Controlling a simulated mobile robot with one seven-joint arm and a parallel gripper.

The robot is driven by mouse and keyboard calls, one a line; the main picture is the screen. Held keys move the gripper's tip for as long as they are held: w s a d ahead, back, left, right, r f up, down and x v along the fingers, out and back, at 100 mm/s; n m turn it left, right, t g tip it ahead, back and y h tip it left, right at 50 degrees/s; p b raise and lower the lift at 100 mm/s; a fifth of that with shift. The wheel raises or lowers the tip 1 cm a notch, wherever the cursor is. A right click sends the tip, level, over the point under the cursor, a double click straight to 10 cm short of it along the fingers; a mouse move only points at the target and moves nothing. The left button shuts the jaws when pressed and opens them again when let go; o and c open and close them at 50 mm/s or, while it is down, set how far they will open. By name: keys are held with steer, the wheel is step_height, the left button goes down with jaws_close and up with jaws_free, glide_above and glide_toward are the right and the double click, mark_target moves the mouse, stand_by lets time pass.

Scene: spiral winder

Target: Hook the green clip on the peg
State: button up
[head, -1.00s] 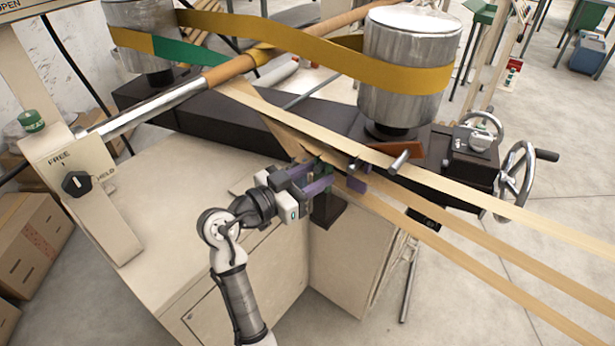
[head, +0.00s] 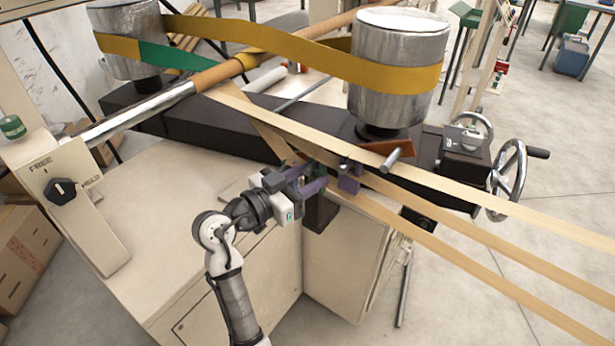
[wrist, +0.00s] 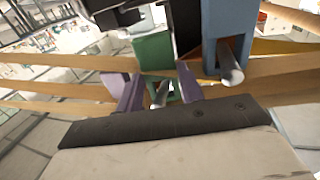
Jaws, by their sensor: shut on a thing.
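The green clip (wrist: 153,53) is between the two purple fingers of my gripper (wrist: 155,86) in the wrist view. My gripper is shut on it. In the head view my gripper (head: 331,184) is at the front edge of the machine, just below the strips, and mostly hides the clip. A round metal peg (wrist: 161,95) shows at the clip's lower part in the wrist view; I cannot tell whether the clip is around it or beside it. Another metal peg (wrist: 230,70) sticks out of a blue-grey plate just right of the clip; a grey peg shows in the head view (head: 392,159).
Long tan paper strips (head: 470,237) run past my gripper to the lower right. A dark machine beam (head: 210,125) lies behind, with a steel drum (head: 398,70) above it. A handwheel (head: 508,172) stands at the right.

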steer(key=o, duration=1.1)
steer(key=shift+c, duration=0.2)
steer(key=shift+s, duration=0.1)
